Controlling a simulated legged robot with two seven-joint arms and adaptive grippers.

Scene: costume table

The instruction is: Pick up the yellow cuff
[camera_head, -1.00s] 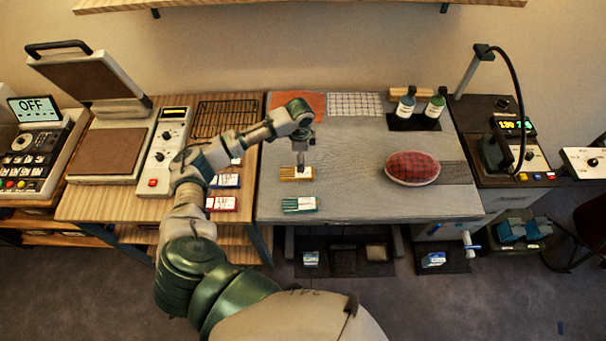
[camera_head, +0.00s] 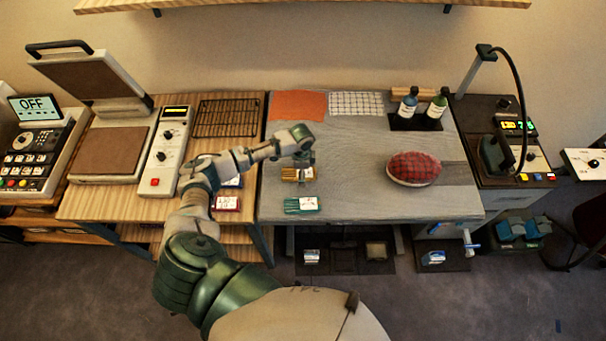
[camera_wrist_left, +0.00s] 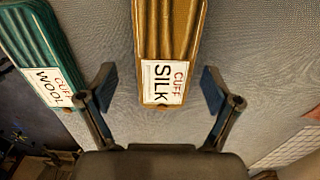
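The yellow cuff (camera_head: 290,175) lies on the grey cloth-covered table near its left side. In the left wrist view the yellow cuff (camera_wrist_left: 168,30) shows ribbed gold fabric and a white label reading "CUFF SILK". My left gripper (camera_head: 305,161) is over the cuff in the head view. In the left wrist view its fingers (camera_wrist_left: 158,90) are spread wide on either side of the cuff's labelled end, with gaps on both sides and nothing held. The height above the cuff is hard to judge. My right gripper is not in view.
A green cuff (camera_head: 301,204) labelled "CUFF WOOL" lies just in front of the yellow one. A red cuff (camera_head: 226,203) is on the wooden table to the left. A plaid cushion (camera_head: 413,168) sits to the right, with bare table between.

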